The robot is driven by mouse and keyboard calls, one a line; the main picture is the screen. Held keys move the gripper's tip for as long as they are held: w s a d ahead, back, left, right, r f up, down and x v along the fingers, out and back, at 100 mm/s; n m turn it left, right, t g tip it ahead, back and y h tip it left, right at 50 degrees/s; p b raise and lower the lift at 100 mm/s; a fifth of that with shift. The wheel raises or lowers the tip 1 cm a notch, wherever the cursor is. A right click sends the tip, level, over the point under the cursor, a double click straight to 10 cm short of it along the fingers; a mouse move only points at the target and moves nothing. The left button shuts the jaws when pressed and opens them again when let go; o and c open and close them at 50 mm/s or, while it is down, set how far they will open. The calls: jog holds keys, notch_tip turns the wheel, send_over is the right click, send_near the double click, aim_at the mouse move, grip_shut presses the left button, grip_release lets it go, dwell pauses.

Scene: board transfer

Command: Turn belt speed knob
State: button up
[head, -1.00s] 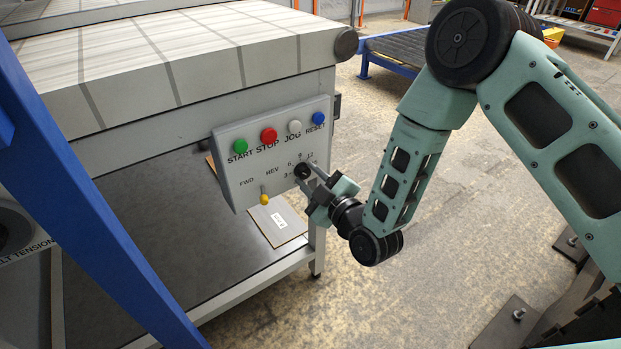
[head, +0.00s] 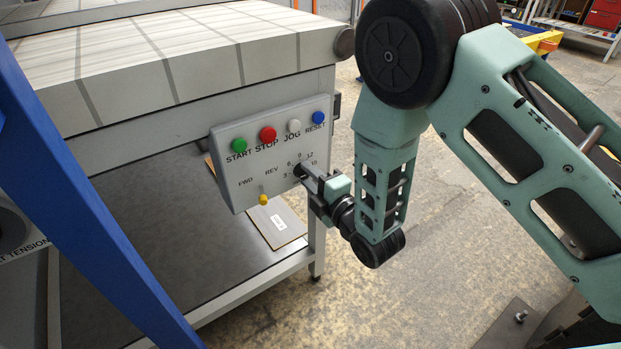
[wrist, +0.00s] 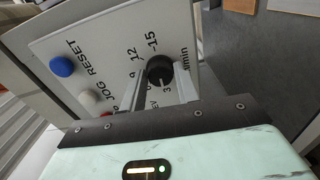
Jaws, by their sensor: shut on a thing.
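The black belt speed knob (wrist: 160,70) sits on the grey control panel (wrist: 120,45), ringed by printed numbers such as 3, 12 and 15. Its pale pointer mark faces near the 3 in the wrist view. My gripper (wrist: 158,82) is shut on the knob, one finger on each side. In the head view my gripper (head: 306,175) reaches the panel (head: 235,185) from the right, and its fingers cover much of the knob (head: 299,171) and some numbers.
Green START (head: 238,145), red STOP (head: 267,134), white JOG (head: 293,126) and blue RESET (head: 319,117) buttons line the panel's top. A blue beam (head: 85,210) crosses the left.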

jog(key=shift+n, duration=0.3)
dwell(0.4)
jog(key=o, duration=1)
jog(key=shift+c, duration=0.2)
jog(key=shift+s, duration=0.1)
jog(key=p+v, duration=0.3)
jog(key=v, duration=1.4)
